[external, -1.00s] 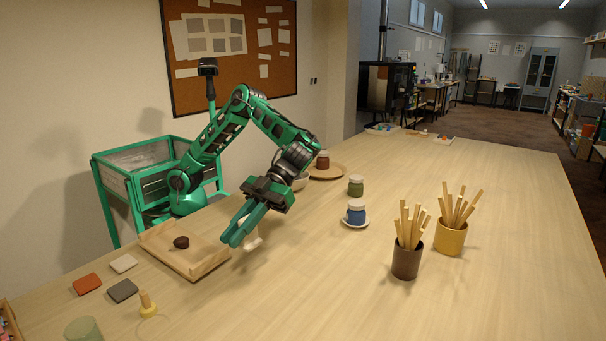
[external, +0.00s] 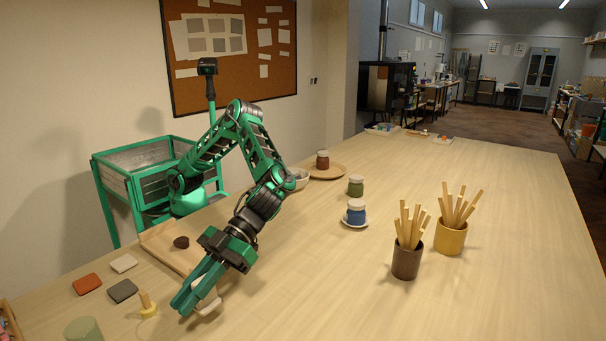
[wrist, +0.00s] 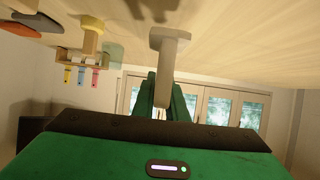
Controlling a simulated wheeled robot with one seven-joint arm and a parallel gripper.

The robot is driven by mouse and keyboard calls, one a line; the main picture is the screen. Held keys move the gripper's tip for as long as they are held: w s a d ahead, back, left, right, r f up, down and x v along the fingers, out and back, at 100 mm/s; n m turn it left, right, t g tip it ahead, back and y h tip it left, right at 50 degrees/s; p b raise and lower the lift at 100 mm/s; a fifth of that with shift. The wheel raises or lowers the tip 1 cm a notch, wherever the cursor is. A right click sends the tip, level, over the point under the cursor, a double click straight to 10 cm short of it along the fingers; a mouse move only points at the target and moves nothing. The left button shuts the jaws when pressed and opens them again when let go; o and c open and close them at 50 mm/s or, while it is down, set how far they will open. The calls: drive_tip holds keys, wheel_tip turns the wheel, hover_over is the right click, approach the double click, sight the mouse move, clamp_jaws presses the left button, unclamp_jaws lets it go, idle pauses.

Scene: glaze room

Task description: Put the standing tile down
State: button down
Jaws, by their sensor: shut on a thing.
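My gripper (external: 192,300) is shut on a pale, T-shaped standing tile (external: 209,304) over the near part of the table. In the wrist view the pale tile (wrist: 168,45) shows between the green fingers (wrist: 163,95), its wide end toward the tabletop and its narrow stem between them. In the external view the fingers hide part of it. I cannot tell whether it touches the table.
To the left are orange (external: 87,284), white (external: 123,263) and grey (external: 122,291) flat tiles and a yellow-based peg (external: 148,306). The table to the right is clear up to the brown stick cup (external: 406,262).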

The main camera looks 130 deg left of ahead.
sight(197, 306)
drive_tip(key=shift+f, duration=2)
drive_tip(key=shift+f, duration=0.1)
drive_tip(key=c, duration=1.8)
unclamp_jaws()
drive_tip(key=shift+o, duration=0.2)
drive_tip(key=v, duration=1.2)
drive_tip(key=shift+d, duration=0.1)
